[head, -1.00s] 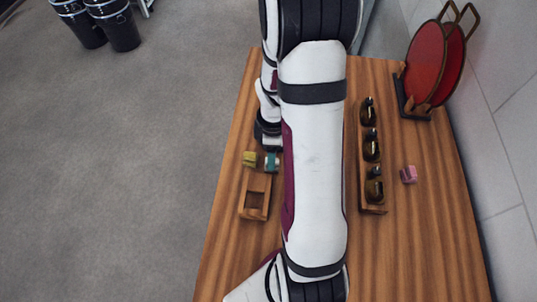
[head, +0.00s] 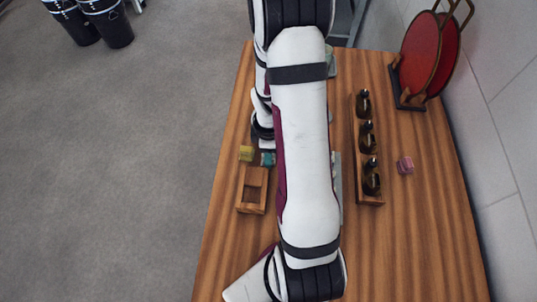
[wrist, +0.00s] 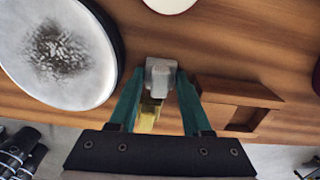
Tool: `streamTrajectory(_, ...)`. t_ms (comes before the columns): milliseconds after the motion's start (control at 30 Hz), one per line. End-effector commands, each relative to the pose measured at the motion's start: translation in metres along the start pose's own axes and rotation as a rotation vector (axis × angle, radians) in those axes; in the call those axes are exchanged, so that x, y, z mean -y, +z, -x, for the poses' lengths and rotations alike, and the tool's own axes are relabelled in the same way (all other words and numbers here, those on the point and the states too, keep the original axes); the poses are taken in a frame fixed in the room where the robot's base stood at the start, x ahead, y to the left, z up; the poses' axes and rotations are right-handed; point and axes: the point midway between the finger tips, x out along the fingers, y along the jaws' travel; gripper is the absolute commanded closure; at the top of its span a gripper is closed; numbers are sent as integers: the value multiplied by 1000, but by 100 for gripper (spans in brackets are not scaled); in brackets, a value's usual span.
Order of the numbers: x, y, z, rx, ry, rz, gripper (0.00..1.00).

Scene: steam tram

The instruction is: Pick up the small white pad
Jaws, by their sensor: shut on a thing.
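The small white pad (wrist: 160,77) is between the teal fingertips of my gripper (wrist: 160,84) in the wrist view. My gripper is shut on it. In the head view my arm hides the pad, and only a bit of teal finger (head: 268,159) shows. A yellow block (head: 246,153) lies just left of that finger. It also shows in the wrist view (wrist: 149,117), partly behind the pad and fingers. I cannot tell whether the pad still touches the table.
An open wooden frame (head: 240,200) stands near my gripper. A bottle rack (head: 369,201), a pink block (head: 405,165) and red discs (head: 420,55) on a stand are to the right. A large white disc with a dark rim (wrist: 25,62) is close by in the wrist view.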

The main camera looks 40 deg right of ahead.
Motion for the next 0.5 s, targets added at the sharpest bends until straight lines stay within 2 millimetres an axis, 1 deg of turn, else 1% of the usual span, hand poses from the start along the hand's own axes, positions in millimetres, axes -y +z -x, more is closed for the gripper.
streamTrajectory(67, 0, 0, 1, 0, 1, 0, 100)
streamTrajectory(167, -1, 0, 9, -1, 2, 1, 100)
streamTrajectory(267, -1, 0, 24, -2, 4, -1, 100)
streamTrajectory(367, -1, 0, 44, -2, 6, 0, 100)
streamTrajectory(400, 2, 10, 48, -2, 2, -5, 100)
streamTrajectory(500, 10, 32, 61, -2, 3, -7, 100)
